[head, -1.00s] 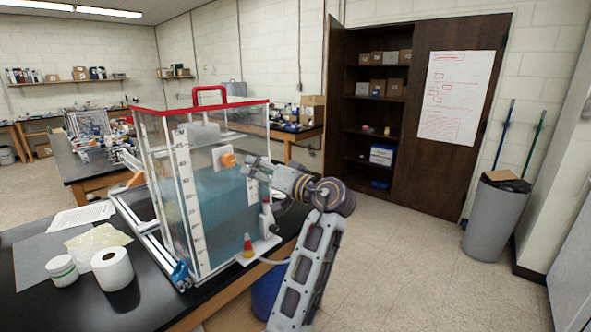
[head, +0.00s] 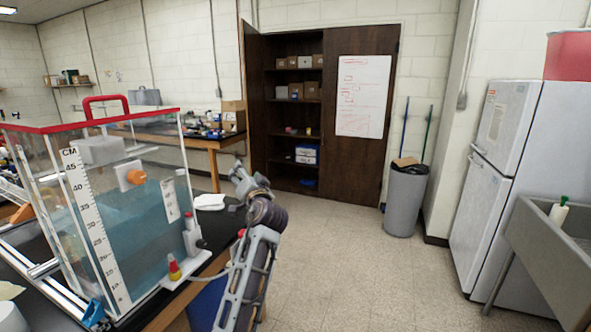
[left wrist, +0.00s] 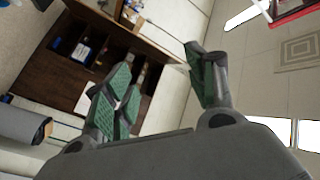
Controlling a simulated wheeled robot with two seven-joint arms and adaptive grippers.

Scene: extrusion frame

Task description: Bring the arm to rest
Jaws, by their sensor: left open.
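My left arm rises from the bottom middle of the head view. Its gripper (head: 240,176) is to the right of the water tank and points up and away, touching nothing that I can see. In the left wrist view the two green-padded fingers (left wrist: 155,80) are spread apart with nothing between them. The clear tank (head: 150,225) holds blue water and has a red-rimmed top with a red handle. An orange knob (head: 136,177) sits on a white plate on its wall, left of my gripper and apart from it. My right gripper is not in view.
The black bench (head: 158,311) carries the tank. A dark cabinet (head: 355,165), a grey bin (head: 405,205), a fridge (head: 495,180) and a sink (head: 540,245) stand beyond. The floor between is clear.

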